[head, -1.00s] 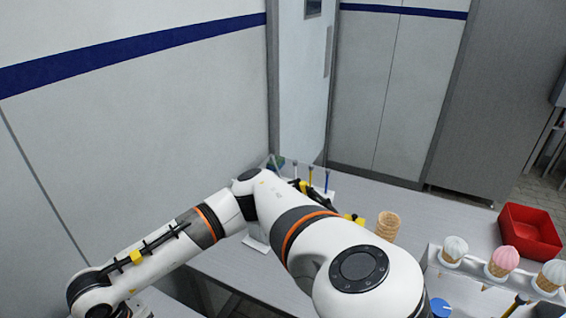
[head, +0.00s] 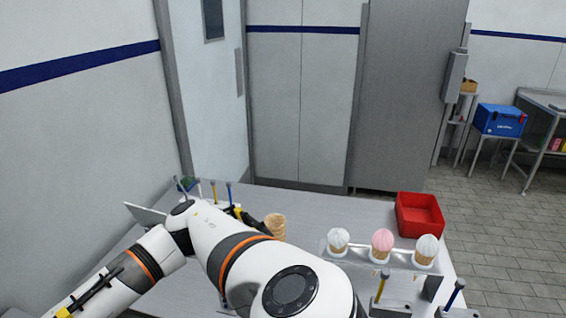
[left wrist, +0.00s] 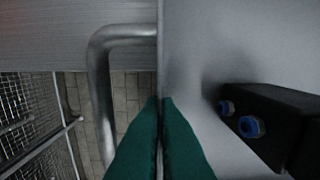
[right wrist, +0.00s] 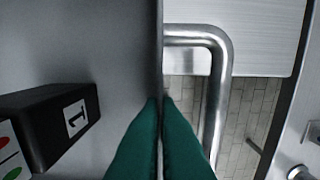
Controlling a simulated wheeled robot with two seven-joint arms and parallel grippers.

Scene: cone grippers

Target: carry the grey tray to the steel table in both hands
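The grey tray shows in the left wrist view (left wrist: 245,45) and the right wrist view (right wrist: 80,45) as a smooth grey surface with a straight edge. My left gripper (left wrist: 160,100) has its green fingers closed on that edge, beside a bent steel handle (left wrist: 100,75). My right gripper (right wrist: 160,100) is likewise closed on the opposite edge, beside another steel handle (right wrist: 222,75). In the head view both grippers and the tray are hidden or out of frame. A steel table (head: 548,100) stands far right; I cannot tell if it is the one named.
Black boxes sit on the tray (left wrist: 275,125), (right wrist: 50,120). A work table (head: 345,205) bears a red bin (head: 420,214), a cone rack (head: 385,258) and a stack of wafer cones (head: 275,226). A blue cooler (head: 500,120) is beyond. Tiled floor (head: 510,225) lies open at right.

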